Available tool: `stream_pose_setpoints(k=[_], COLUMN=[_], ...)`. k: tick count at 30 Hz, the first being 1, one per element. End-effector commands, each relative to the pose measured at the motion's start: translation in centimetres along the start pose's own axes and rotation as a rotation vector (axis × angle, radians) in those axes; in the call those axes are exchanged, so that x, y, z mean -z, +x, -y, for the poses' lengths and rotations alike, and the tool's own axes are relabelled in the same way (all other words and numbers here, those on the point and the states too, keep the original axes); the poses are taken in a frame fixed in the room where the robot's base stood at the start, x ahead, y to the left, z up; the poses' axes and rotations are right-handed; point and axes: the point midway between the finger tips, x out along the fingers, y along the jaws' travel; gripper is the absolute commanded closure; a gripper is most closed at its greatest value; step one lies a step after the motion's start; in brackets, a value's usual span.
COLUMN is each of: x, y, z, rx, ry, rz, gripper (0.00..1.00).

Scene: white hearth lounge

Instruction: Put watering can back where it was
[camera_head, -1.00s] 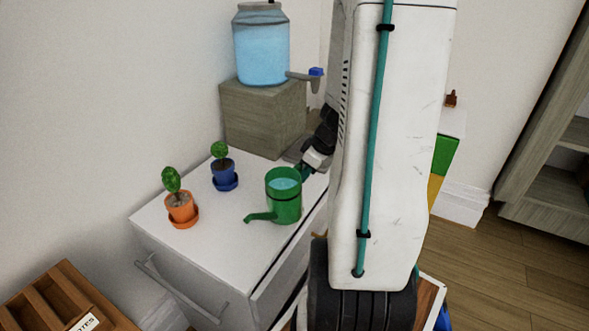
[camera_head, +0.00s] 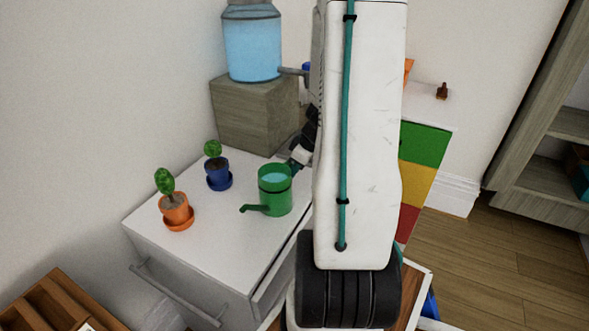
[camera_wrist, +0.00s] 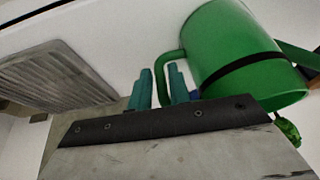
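The green watering can (camera_head: 275,200) is upright at the white cabinet top (camera_head: 215,235), with light blue water inside and its spout toward the left. I cannot tell whether its base touches the top. My gripper (camera_head: 292,165) is at the can's back right side. In the wrist view the teal fingers of my gripper (camera_wrist: 160,88) are close on both sides of the can's handle (camera_wrist: 168,58), and they look shut on it. The can body (camera_wrist: 235,60) fills the upper right there.
An orange pot (camera_head: 175,212) and a blue pot (camera_head: 218,175) with plants stand left of the can. A water dispenser (camera_head: 252,45) sits on a wooden box (camera_head: 250,115) behind. The cabinet's front middle is clear. A coloured drawer unit (camera_head: 420,150) stands to the right.

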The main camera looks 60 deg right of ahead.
Motion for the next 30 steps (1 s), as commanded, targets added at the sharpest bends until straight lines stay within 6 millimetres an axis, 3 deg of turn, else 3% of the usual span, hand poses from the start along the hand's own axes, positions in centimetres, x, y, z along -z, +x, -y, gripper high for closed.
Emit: stream_pose_setpoints(k=[13, 24, 30], x=[0.1, 0.1, 0.1], y=[-0.8, -8.2, -11.1], z=[0.0, 0.0, 0.0], rx=[-0.002, -0.005, -0.002], ry=[-0.001, -0.001, -0.001], rz=[-0.001, -0.002, -0.001], gripper=[0.66, 0.66, 0.66])
